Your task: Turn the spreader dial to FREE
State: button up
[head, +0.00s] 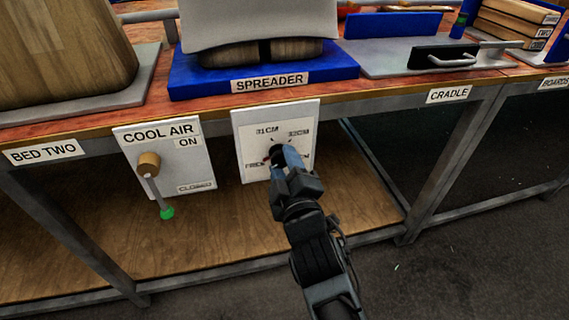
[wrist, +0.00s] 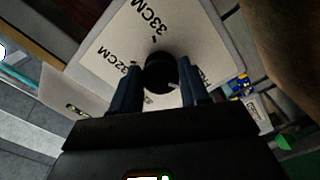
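The spreader dial is a black round knob (head: 275,153) on a white panel (head: 249,132) below the SPREADER label (head: 270,82). Marks including 31CM and FREE (head: 255,165) surround it. A small reddish spot shows at the knob's left side; I cannot tell which mark it points to. My gripper (head: 282,156) is at the knob from the lower right and hides part of the dial face. In the wrist view, the knob (wrist: 160,73) lies between my two separated fingers, with 33CM and 32CM beside it. I cannot tell whether both fingers touch it.
A COOL AIR panel (head: 190,160) with a brown knob and green-tipped lever (head: 166,212) hangs just left. The bench edge (head: 380,98) and blue press base (head: 200,83) are above. A wooden shelf (head: 230,225) lies below.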

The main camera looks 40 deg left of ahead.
jog(key=o, duration=0.4)
jog(key=shift+d, duration=0.15)
jog(key=shift+p+v, duration=0.8)
jog(key=shift+v, duration=0.45)
jog(key=v, duration=0.4)
jog(key=shift+s+d+f+p, duration=0.1)
jog(key=shift+s+d+p, duration=0.15)
jog(key=shift+s+p, duration=0.1)
jog(key=shift+s, duration=0.1)
